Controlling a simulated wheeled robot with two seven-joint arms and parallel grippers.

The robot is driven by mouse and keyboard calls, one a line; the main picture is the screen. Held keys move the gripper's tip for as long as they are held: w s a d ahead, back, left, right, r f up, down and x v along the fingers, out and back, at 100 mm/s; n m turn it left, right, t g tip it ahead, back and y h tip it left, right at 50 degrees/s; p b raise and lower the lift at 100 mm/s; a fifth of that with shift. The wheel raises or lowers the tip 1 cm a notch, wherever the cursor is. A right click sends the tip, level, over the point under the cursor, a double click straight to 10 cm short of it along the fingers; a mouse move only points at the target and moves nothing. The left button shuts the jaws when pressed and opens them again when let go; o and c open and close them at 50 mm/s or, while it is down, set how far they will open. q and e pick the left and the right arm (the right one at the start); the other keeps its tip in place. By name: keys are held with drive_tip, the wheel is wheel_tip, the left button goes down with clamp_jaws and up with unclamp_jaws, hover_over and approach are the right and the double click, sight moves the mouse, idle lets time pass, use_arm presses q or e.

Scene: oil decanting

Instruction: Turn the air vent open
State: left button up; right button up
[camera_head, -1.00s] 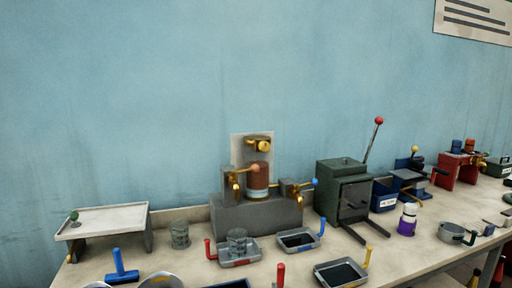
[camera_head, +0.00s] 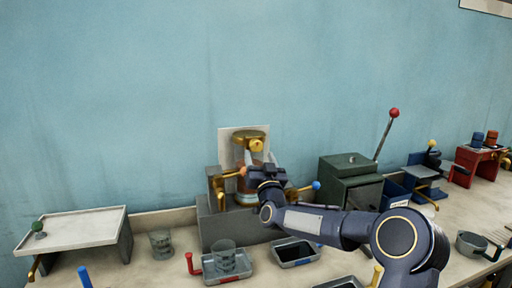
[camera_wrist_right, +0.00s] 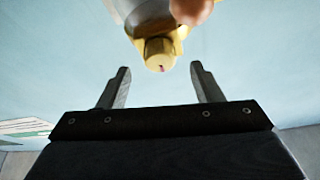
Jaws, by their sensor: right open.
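The air vent is a yellow round knob (camera_head: 257,145) under a brass cap (camera_head: 248,134) at the top of the decanter on the grey stand (camera_head: 222,228). My right gripper (camera_head: 260,160) is raised just in front of and below the vent, fingers apart. In the right wrist view the knob (camera_wrist_right: 157,55) shows a small red mark and sits ahead of the gap between the two open fingers (camera_wrist_right: 160,78), slightly beyond the tips. It appears not to be touched. The gripper hides much of the decanter body. My left gripper is not in view.
A brass tap with an orange knob (camera_head: 242,171) is left of my gripper, and a blue-knobbed tap (camera_head: 316,186) right. A green box (camera_head: 345,170) with a red-knobbed lever stands farther right. The wall above is clear.

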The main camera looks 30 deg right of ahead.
sight(257, 149)
drive_tip(key=shift+p+x, duration=0.6)
drive_tip(key=shift+x, duration=1.25)
drive_tip(key=shift+f, duration=0.1)
drive_tip(key=c, duration=1)
